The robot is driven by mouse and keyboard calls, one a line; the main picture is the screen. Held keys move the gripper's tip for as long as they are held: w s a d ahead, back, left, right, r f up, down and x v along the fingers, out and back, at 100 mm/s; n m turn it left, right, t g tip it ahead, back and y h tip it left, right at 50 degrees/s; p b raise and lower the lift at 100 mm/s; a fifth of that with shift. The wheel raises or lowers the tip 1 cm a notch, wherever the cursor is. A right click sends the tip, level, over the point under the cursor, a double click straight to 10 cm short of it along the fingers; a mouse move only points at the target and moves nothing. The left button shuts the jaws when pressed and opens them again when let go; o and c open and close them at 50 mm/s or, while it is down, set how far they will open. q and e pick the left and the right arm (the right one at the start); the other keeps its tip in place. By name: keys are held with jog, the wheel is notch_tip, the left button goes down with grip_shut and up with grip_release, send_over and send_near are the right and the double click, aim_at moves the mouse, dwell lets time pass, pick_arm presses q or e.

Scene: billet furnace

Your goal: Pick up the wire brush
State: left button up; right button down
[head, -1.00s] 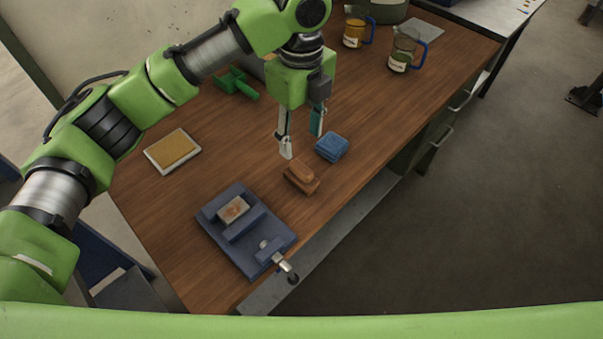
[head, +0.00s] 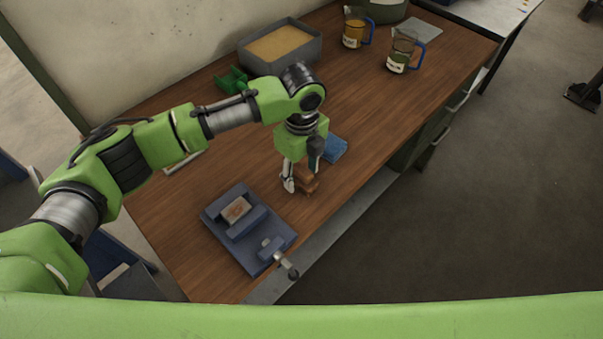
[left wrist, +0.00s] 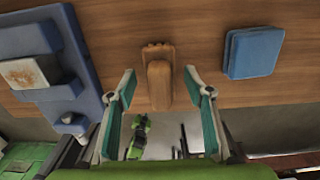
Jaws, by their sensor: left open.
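The wire brush looks like a brown wooden block with a raised grip, and its bristles are not visible. In the head view the brush (head: 307,181) lies on the workbench near its front edge, partly hidden by my left gripper (head: 301,176). In the left wrist view the brush (left wrist: 158,80) shows between the two teal-padded fingers of my left gripper (left wrist: 160,76). The fingers are open, one on each side, with a visible gap to the brush. My right gripper is in neither view.
A blue block (head: 334,149) lies close behind the brush. A blue vise (head: 262,252) holding a rusty-marked pale block (head: 236,209) stands to the front left. A grey tray (head: 312,50) and two jugs (head: 354,32) (head: 400,52) stand farther back. Bare wood lies between.

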pick_arm(q)
jog(key=c, duration=1.2)
jog(key=shift+r, duration=0.1)
jog(key=shift+d+r, duration=0.1)
jog(key=shift+r, duration=0.5)
jog(key=shift+s+d+r+b, duration=0.7)
jog(key=shift+s+d+r, duration=0.2)
jog(key=shift+s+r, duration=1.15)
jog(key=shift+s+d+r+b, duration=0.65)
jog(key=shift+s+d+r, duration=0.25)
jog(key=shift+s+r, duration=1.15)
jog(key=shift+s+d+r+b, duration=0.8)
jog(key=shift+s+r, duration=0.9)
jog(key=shift+s, duration=0.65)
jog(key=shift+d, duration=0.1)
jog(key=shift+o, duration=0.6)
